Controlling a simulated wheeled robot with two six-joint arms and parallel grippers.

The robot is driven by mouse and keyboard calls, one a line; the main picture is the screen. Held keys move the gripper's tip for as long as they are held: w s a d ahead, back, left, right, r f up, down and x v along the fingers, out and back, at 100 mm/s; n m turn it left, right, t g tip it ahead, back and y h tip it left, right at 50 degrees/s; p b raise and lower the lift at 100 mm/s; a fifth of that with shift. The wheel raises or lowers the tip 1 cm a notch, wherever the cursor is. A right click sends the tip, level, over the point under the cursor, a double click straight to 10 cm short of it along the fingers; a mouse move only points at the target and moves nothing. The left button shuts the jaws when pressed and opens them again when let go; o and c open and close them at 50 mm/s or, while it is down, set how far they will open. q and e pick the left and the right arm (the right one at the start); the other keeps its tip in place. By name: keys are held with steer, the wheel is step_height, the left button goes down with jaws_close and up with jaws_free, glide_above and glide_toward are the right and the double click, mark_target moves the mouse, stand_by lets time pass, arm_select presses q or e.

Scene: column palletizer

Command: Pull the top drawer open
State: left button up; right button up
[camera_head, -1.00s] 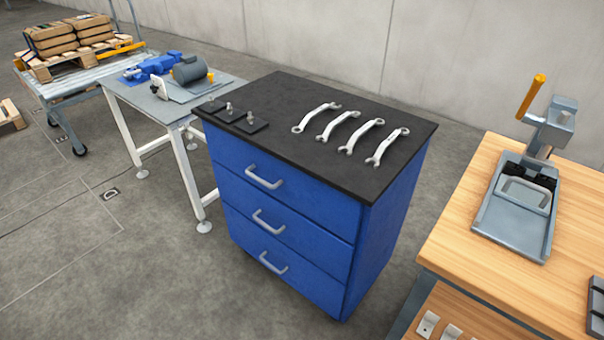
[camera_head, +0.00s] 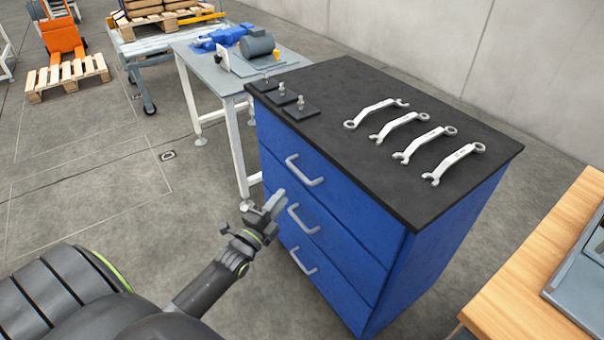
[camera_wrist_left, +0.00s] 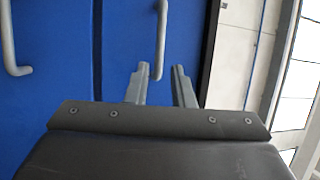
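The blue drawer cabinet (camera_head: 395,262) has three drawers, all flush with its front. The top drawer (camera_head: 340,190) carries a grey bar handle (camera_head: 306,173), which also shows in the left wrist view (camera_wrist_left: 162,35). My left gripper (camera_head: 275,201) is in front of the cabinet, just left of the handles in the head view. In the left wrist view its two fingers (camera_wrist_left: 159,72) are apart, and the top handle's lower end appears between their tips. I cannot tell how far ahead the handle is, but nothing is gripped. My right gripper is out of view.
The black cabinet top (camera_head: 345,85) holds several wrenches (camera_head: 420,138) and small plates with studs (camera_head: 290,103). A grey table (camera_head: 210,75) stands behind left, and a wooden bench (camera_head: 535,262) at right.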

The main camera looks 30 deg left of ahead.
mark_target(300, 172)
arm_select(q)
steer(key=w, duration=0.3)
steer(key=w+r, duration=0.1)
steer(key=w, duration=0.6)
steer(key=shift+w+r+b, duration=0.25)
steer(key=shift+r+b, duration=0.15)
steer(key=shift+c, duration=0.3)
jaws_close()
